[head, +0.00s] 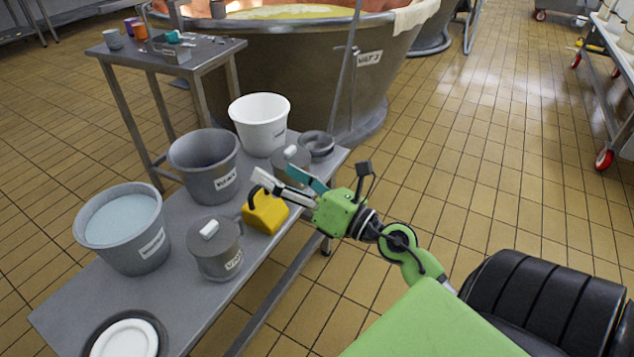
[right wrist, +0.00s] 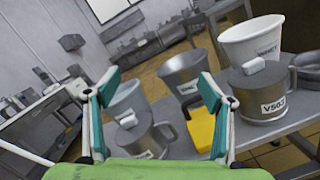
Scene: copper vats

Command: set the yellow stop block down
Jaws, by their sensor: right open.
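The yellow stop block (head: 266,213) rests on the grey metal bench, near its right-hand edge, between two lidded grey pots. My right gripper (head: 275,177) is open, over or just behind the block in the head view. The fingers partly overlap the block's top, and I cannot tell whether they touch it. In the right wrist view the yellow block (right wrist: 201,128) shows partly behind one finger of the open gripper (right wrist: 160,84), off to the right and not centred between the fingers. My left gripper is not in view.
The bench (head: 205,300) carries a bucket of pale liquid (head: 122,225), a grey bucket (head: 205,165), a white bucket (head: 260,122) and a lidded pot (head: 215,247). Another lidded pot (head: 292,163) stands close behind the gripper. A large vat (head: 310,75) stands beyond. Tiled floor at right is open.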

